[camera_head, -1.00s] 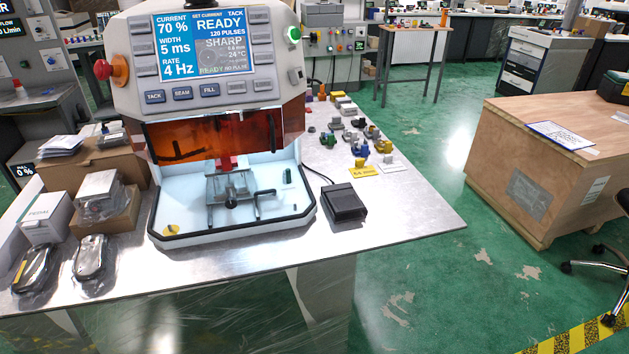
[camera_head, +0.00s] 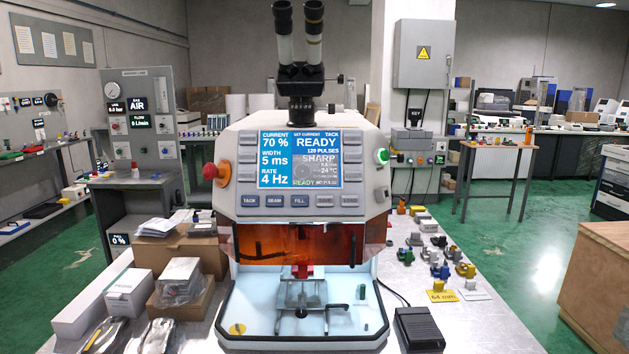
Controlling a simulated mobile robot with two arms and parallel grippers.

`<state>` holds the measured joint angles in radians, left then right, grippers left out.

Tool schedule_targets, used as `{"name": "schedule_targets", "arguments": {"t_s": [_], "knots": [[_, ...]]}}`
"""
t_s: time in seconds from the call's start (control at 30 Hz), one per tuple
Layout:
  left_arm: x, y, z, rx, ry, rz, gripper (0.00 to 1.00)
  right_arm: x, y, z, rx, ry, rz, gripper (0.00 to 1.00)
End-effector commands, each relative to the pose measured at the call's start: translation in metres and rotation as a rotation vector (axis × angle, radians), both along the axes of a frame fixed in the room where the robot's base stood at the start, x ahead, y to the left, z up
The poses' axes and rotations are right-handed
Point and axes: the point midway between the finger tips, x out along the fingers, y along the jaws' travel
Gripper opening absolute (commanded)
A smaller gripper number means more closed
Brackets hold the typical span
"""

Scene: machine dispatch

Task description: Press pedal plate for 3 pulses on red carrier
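The black pedal plate (camera_head: 419,329) lies on the metal table at the right front of the welding machine (camera_head: 304,170), with a cable running behind it. A red carrier (camera_head: 304,271) shows inside the lit chamber, just under the orange shield (camera_head: 298,243), on a metal fixture (camera_head: 302,293); the shield hides its upper part. The screen (camera_head: 313,159) reads READY, 70 %, 5 ms, 4 Hz and SHARP. Its pulse count looks like 120 or 129, too small to be sure. Neither of my grippers is in view.
Cardboard and white boxes (camera_head: 128,292) with bagged parts crowd the table's left side. Several small coloured parts (camera_head: 440,262) and a yellow 64 mm tag (camera_head: 442,296) stand behind the pedal. A wooden crate (camera_head: 598,285) stands at the right, across open green floor.

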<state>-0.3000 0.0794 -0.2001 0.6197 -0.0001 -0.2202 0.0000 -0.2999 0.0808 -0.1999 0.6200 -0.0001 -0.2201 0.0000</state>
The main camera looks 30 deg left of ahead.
Motion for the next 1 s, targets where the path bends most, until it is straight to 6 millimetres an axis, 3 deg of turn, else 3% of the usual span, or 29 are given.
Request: {"name": "schedule_targets", "arguments": {"t_s": [0.1, 0.27, 0.3, 1.0], "knots": [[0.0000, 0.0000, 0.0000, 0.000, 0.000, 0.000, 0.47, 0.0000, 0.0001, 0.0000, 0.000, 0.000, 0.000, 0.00], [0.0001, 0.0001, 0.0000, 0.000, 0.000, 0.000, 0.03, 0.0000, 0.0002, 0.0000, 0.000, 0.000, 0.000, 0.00], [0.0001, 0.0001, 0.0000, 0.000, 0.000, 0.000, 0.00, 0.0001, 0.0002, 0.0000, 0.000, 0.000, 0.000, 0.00], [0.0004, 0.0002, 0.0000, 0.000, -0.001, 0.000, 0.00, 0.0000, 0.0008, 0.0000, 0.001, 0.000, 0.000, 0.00]]}}
